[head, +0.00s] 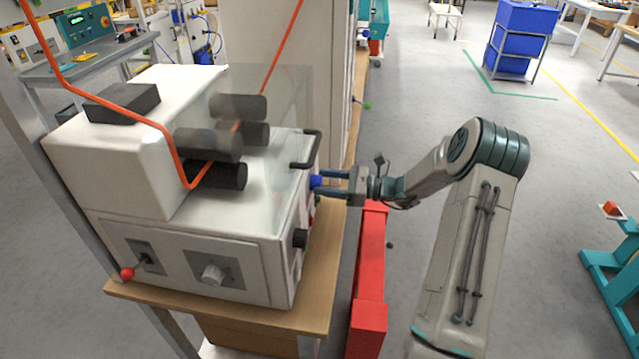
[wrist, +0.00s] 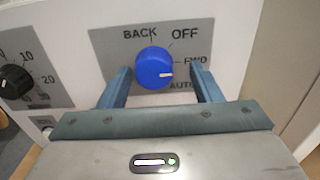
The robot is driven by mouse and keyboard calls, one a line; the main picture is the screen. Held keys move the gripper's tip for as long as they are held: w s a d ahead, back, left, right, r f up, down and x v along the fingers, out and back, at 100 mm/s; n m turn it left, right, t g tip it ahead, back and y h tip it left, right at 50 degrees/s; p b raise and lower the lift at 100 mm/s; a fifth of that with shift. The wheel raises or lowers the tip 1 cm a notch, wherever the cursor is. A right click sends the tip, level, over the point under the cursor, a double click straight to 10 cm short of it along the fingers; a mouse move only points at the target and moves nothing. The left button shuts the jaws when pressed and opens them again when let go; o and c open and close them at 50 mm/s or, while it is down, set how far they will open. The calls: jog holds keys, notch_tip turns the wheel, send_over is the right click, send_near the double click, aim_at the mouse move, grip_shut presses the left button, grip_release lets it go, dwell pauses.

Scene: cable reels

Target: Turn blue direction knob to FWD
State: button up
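The blue direction knob (wrist: 153,67) sits on a grey label plate (wrist: 110,48) with the words BACK, OFF, FWD and AUTO. Its white mark points right and slightly down, between the FWD and AUTO labels; I cannot tell exactly which it lines up with. My gripper (wrist: 160,72) is open, with one finger on each side of the knob and a visible gap on both sides. In the head view, my gripper (head: 330,186) reaches from the right to the blue knob (head: 316,181) on the machine's right side.
A black numbered dial (wrist: 15,82) lies left of the knob. In the head view, a black handle (head: 312,150) juts out above my gripper, and a black knob (head: 300,238) is lower on that side. A red beam (head: 370,270) stands beside the wooden bench (head: 325,300).

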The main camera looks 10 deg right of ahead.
jog(key=shift+a, duration=0.3)
jog(key=b+v, duration=0.3)
jog(key=v, duration=1.1)
jog(key=s+a+r+n+g+h, duration=0.4)
jog(key=s+a+n+g+h, duration=0.3)
jog(key=s+a+n, duration=0.5)
jog(key=s+a+r+n+t+h, duration=0.1)
jog(key=s+n+h, duration=0.3)
jog(key=s, duration=0.4)
jog(key=s+a+r+n+t+h, duration=0.2)
jog(key=s+n+h, duration=0.3)
jog(key=s, duration=0.3)
jog(key=shift+n+h, duration=0.3)
jog(key=shift+n, duration=0.5)
